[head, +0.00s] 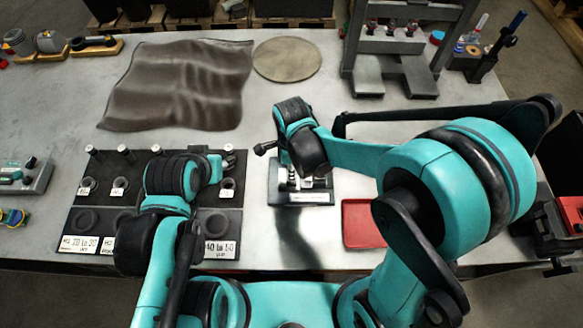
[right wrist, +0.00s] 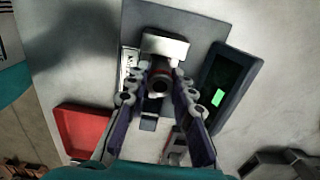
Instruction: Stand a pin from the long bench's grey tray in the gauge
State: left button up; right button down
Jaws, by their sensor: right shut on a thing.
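The gauge (head: 303,198) stands mid-bench on a grey base, largely hidden under my right wrist. In the right wrist view its base plate (right wrist: 205,25), white upper block and dark unit with a green display (right wrist: 229,90) show. My right gripper (right wrist: 160,95) is shut on a small round part, seen end on, which looks like a pin (right wrist: 160,84). It is over the gauge; I cannot tell whether the pin touches it. My left gripper (head: 208,163) is over the dark rack; its fingers are unclear. A grey tray (head: 38,185) with small teal and dark parts is at the left.
The dark rack (head: 75,220) holds upright pins, rings and labelled sockets. A red tray (head: 362,224) lies right of the gauge. A brown cloth (head: 180,85), a round disc (head: 287,59) and a press (head: 395,75) are at the back. Bare bench lies between cloth and gauge.

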jog(key=shift+f+b, duration=0.3)
jog(key=shift+f, duration=0.15)
jog(key=shift+f+b, duration=0.4)
jog(key=shift+b, duration=0.05)
jog(key=c, duration=0.8)
grip_release()
jog(key=shift+r, duration=0.1)
jog(key=shift+r+p, duration=3.1)
jog(key=shift+r, duration=0.85)
